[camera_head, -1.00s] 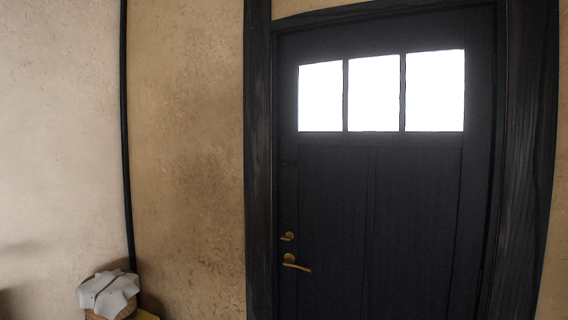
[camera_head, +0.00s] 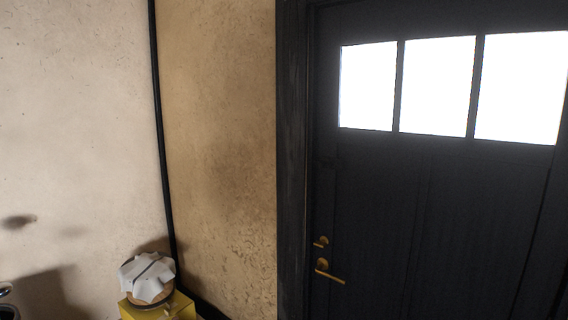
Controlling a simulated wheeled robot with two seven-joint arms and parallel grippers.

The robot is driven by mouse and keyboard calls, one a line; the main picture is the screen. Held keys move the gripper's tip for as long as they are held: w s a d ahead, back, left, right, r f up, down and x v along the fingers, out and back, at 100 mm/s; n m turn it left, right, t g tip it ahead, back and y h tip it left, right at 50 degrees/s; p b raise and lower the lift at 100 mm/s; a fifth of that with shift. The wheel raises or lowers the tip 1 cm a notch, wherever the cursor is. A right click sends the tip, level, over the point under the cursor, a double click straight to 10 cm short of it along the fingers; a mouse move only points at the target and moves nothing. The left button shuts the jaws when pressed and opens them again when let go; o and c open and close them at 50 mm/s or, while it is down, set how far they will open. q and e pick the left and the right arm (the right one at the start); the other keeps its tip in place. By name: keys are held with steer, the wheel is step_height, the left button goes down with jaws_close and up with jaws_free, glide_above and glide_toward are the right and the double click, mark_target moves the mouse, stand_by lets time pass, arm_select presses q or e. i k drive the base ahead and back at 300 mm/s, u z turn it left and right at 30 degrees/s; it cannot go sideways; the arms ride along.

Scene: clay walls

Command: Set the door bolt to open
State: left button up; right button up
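The dark door (camera_head: 390,220) stands on the right of the head view and appears closed in its frame. The small brass door bolt (camera_head: 321,242) sits near the door's left edge, just above the brass lever handle (camera_head: 329,272). The bolt is too small to tell which way it is set. The lever points to the right and slightly down. Neither of my grippers shows in this view.
A yellow box (camera_head: 163,307) with a cloth-covered jar (camera_head: 148,280) on it stands at the lower left, by the wall corner. A dark object (camera_head: 8,311) shows at the bottom left edge. The clay wall (camera_head: 222,150) left of the door is bare.

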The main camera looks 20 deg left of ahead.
mark_target(321, 164)
steer(key=i, duration=1.15)
steer(key=z, duration=0.35)
